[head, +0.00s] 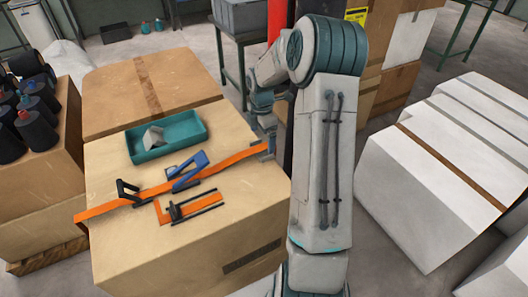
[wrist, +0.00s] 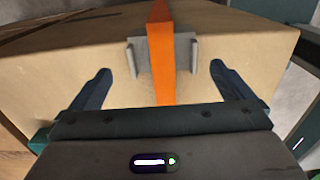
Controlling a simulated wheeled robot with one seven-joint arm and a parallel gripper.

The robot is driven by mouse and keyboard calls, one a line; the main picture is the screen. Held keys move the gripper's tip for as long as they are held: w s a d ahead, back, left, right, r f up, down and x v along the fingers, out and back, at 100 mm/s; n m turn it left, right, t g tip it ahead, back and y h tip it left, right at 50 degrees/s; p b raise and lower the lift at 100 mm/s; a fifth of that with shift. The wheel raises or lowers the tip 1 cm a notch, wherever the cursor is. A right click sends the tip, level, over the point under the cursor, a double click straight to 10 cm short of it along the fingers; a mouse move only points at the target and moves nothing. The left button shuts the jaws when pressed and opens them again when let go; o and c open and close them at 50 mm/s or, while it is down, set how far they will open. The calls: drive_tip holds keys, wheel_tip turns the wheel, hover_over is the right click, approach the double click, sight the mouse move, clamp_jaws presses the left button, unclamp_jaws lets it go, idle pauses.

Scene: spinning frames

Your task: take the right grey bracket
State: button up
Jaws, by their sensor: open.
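The grey bracket (wrist: 184,52) is a small plate with raised side lips on the side of a cardboard box, seen in the wrist view. An orange strap (wrist: 160,30) runs down across its middle. My gripper (wrist: 160,70) is open, with one dark finger to each side of the bracket and strap. The fingers look apart from the bracket, and nothing is between them but the view of strap and bracket. In the head view the orange strap (head: 100,209) crosses the box top to its right edge, where my arm partly hides the bracket area.
On the box (head: 140,255) lie a blue tool (head: 188,168), a black handle piece (head: 128,190), and an orange-and-black tool (head: 185,208). A teal tray (head: 190,133) holds a grey block (head: 153,137). Dark bottles (head: 38,125) stand left; white boxes (head: 415,200) stand right.

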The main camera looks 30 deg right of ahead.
sight(262, 151)
wheel_tip(262, 151, down, 4)
drive_tip(key=shift+s+f, duration=0.15)
drive_tip(key=shift+f, duration=0.1)
drive_tip(key=c, duration=0.9)
drive_tip(key=shift+r, duration=0.15)
